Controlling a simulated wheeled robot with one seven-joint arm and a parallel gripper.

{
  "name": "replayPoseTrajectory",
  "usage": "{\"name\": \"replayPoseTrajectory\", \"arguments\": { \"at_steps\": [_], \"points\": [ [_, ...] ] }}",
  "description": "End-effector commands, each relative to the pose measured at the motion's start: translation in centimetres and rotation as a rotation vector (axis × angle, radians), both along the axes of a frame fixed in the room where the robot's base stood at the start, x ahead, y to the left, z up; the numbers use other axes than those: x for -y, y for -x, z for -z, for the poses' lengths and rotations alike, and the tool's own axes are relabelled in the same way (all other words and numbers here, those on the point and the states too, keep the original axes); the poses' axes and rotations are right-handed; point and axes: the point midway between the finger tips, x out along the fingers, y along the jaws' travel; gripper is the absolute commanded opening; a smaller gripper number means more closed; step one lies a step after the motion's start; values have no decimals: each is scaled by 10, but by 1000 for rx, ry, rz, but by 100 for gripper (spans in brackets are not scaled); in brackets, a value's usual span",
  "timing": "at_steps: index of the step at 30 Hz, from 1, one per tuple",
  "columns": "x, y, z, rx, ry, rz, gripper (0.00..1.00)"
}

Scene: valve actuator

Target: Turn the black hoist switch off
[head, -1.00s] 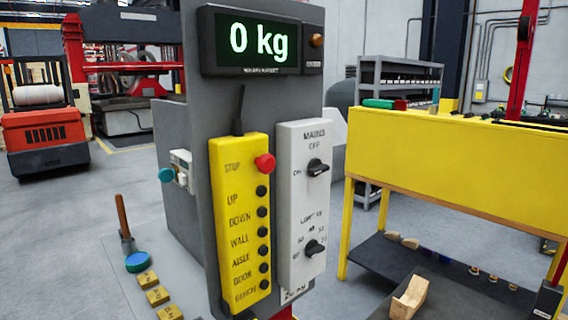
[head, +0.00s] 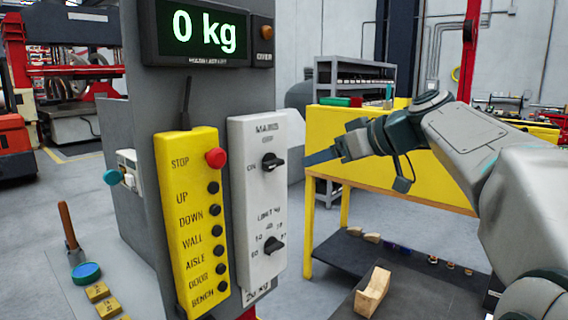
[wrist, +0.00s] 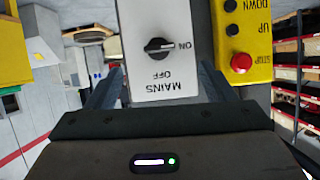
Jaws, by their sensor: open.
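The black mains switch (head: 271,162) is a rotary knob on the upper part of a white panel (head: 256,205) marked MAINS, OFF and ON. In the wrist view, which is upside down, the knob (wrist: 158,47) lies sideways and its white mark faces ON. My gripper (head: 312,158) is to the right of the panel in the head view, fingers pointing left toward it. In the wrist view the open fingers (wrist: 158,80) lie on either side of the white panel's lower end, with the knob between their lines. I see no contact with the knob.
A second black knob (head: 273,246), marked for a limit, sits lower on the panel. A yellow pendant (head: 191,225) with a red stop button (head: 215,158) stands close to its left. Above is a display (head: 205,33) reading 0 kg. A yellow bench (head: 350,140) stands behind my arm.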

Motion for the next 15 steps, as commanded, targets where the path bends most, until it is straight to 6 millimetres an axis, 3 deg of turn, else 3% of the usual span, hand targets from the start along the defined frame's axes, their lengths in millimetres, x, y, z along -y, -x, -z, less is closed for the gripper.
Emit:
{"name": "replayPoseTrajectory", "arguments": {
  "at_steps": [3, 6, 15],
  "points": [
    [2, -7, -15, 62, -15, -28, 76],
    [-3, -11, -17, 77, -19, -38, 76],
    [-44, -42, 3, 73, -19, -37, 76]
  ]
}}
